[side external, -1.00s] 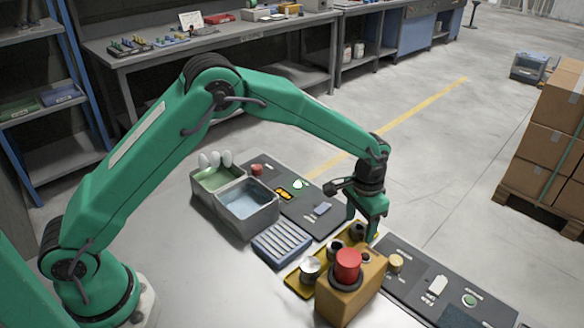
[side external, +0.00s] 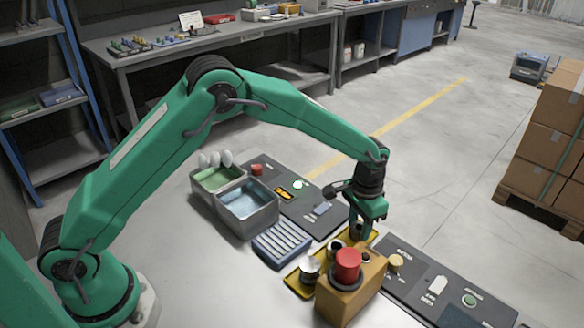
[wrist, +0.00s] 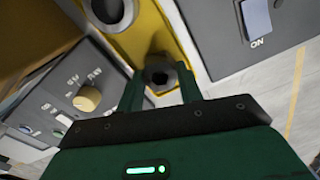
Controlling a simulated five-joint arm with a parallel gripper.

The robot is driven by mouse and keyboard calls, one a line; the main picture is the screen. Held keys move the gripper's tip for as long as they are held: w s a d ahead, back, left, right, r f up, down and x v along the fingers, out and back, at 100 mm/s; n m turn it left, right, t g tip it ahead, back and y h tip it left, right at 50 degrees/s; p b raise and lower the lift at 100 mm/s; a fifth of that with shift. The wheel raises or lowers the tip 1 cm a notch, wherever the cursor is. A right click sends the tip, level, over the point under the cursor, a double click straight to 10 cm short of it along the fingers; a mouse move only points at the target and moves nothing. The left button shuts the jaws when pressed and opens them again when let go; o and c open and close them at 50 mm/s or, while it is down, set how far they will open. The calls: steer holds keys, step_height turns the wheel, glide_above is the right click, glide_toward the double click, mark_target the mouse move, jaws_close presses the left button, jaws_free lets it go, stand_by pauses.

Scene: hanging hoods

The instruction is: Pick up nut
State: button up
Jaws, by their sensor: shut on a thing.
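My gripper (side external: 362,228) reaches down over the yellow tray (side external: 294,284). Its two green fingers are shut on a dark nut (wrist: 158,77), whose round hole shows between the fingertips in the wrist view. The nut is at the far end of the tray, and in the side view it is partly hidden by the fingers. I cannot tell whether it touches the tray. Another nut-like ring (wrist: 108,10) lies farther along the yellow tray in the wrist view.
An orange-brown box with a red button (side external: 347,264) stands close in front of the tray. A silver round part (side external: 310,268) sits at the tray's near-left end. Grey control panels (side external: 440,285) lie beside it. A two-part grey bin (side external: 246,203) and a ribbed blue rack (side external: 281,243) are left.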

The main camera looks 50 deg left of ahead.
steer(key=shift+r, duration=0.1)
steer(key=shift+r, duration=5)
steer(key=s+a+r+n, duration=0.1)
steer(key=s+a+n, duration=0.25)
steer(key=a, duration=1.05)
steer(key=s+a+r+n, duration=0.1)
steer(key=s+a+n, duration=0.25)
steer(key=a, duration=1.05)
steer(key=s+a+n, duration=0.1)
steer(key=s+a, duration=0.3)
steer(key=s+a+n, duration=0.1)
steer(key=s+a, duration=0.3)
steer(key=shift+f, duration=0.1)
steer(key=shift+f, duration=0.2)
steer(key=shift+f, duration=5.2)
